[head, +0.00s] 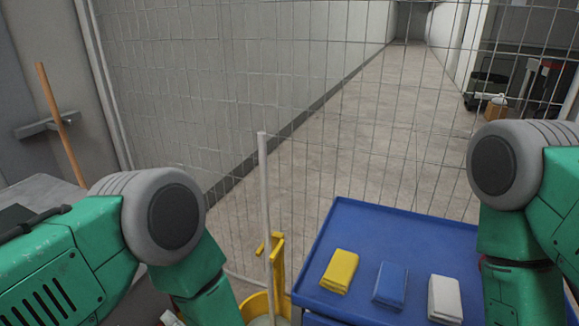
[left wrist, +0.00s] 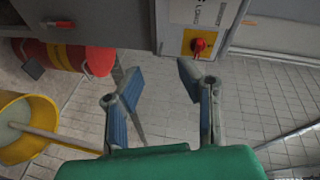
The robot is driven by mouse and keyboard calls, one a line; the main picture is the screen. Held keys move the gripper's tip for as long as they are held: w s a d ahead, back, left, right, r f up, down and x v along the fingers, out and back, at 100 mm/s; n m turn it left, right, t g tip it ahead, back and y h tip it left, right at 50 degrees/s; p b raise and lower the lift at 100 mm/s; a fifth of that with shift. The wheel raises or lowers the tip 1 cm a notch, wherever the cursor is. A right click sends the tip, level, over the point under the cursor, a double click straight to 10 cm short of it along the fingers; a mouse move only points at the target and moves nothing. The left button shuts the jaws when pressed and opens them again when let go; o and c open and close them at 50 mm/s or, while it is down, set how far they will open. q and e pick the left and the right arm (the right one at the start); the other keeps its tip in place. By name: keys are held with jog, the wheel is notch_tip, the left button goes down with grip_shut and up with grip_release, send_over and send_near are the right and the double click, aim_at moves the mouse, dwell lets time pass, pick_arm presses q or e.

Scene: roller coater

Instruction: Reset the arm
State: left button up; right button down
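My left gripper (left wrist: 160,88) shows in the left wrist view with its two blue-padded fingers spread apart and nothing between them. In the head view my left arm (head: 130,250) comes in from the left, but its gripper is below the frame. My right arm (head: 520,210) is at the right edge of the head view, and its gripper is not seen.
A blue cart (head: 350,215) holds a yellow cloth (head: 340,270), a blue cloth (head: 390,285) and a white cloth (head: 445,298). A yellow bucket (left wrist: 20,145) with a pole stands nearby. A wire fence (head: 330,100) closes off the corridor. A red switch (left wrist: 198,45) is on a panel.

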pick_arm(q)
jog(key=s+a+f+n+g+h, duration=0.1)
jog(key=s+a+f+g+h, duration=0.1)
jog(key=s+a+f+h, duration=0.4)
jog(key=s+d+f+n+g+h, duration=0.1)
jog(key=s+n+g+h, duration=0.2)
jog(key=s, duration=1.4)
jog(key=g+h, duration=0.3)
jog(key=g, duration=0.1)
jog(key=shift+s+d+f, duration=0.2)
jog(key=shift+s+f, duration=0.2)
jog(key=shift+h, duration=0.3)
